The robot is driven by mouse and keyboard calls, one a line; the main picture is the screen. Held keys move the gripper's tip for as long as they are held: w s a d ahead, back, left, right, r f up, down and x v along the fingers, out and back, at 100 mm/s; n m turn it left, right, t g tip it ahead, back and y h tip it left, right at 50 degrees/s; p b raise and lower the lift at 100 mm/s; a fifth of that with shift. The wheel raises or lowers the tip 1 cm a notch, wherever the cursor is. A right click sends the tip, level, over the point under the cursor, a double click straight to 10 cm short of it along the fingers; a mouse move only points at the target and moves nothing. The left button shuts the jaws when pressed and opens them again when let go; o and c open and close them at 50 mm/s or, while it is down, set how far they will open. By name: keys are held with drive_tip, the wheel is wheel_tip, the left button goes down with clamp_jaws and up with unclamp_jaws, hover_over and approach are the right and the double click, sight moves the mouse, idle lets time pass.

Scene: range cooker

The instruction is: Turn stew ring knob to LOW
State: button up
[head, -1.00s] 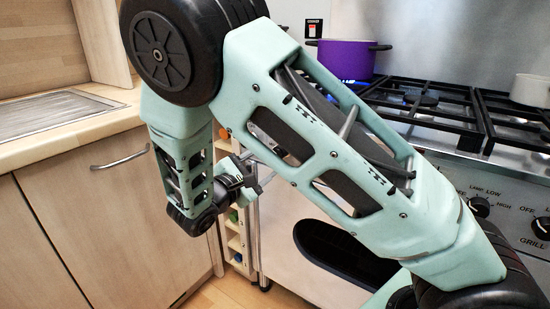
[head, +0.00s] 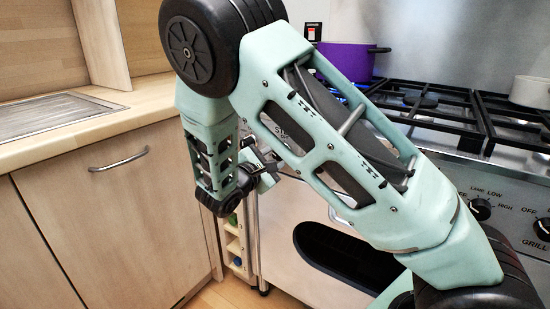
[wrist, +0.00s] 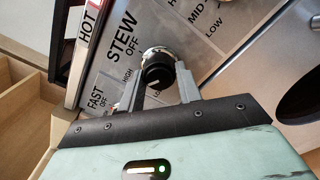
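The stew ring knob (wrist: 157,73) is a round black knob on the steel panel, below the "STEW" and "OFF" lettering in the wrist view. A short white mark shows on its near face. "HIGH" is printed to its left, and a partly hidden "LO…" shows just below it. My gripper (wrist: 160,80) is open, with one grey finger on each side of the knob. I cannot tell whether either finger touches it. In the head view my gripper (head: 268,166) is partly hidden behind my arm, and the stew knob is hidden.
A purple pot (head: 345,58) stands on the hob at the back left, with blue flame below it. A white pot (head: 530,90) is at the right. Another control knob (head: 480,209) shows on the panel. Wooden cupboards (head: 100,220) stand left of the cooker.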

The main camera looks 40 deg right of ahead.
drive_tip(key=shift+r+p, duration=0.1)
drive_tip(key=shift+p, duration=0.4)
drive_tip(key=n+p, duration=0.2)
drive_tip(key=p, duration=0.1)
drive_tip(key=shift+r, duration=0.2)
drive_tip(key=n+p, duration=0.3)
drive_tip(key=p, duration=0.2)
drive_tip(key=shift+s+n, duration=0.1)
drive_tip(key=shift+n, duration=0.2)
drive_tip(key=n+p, duration=0.4)
drive_tip(key=p, duration=0.1)
drive_tip(key=shift+s+f, duration=0.1)
drive_tip(key=shift+f, duration=0.05)
drive_tip(key=shift+f+n+p, duration=0.2)
drive_tip(key=shift+n+p, duration=0.8)
drive_tip(key=shift+n, duration=0.2)
drive_tip(key=o, duration=1)
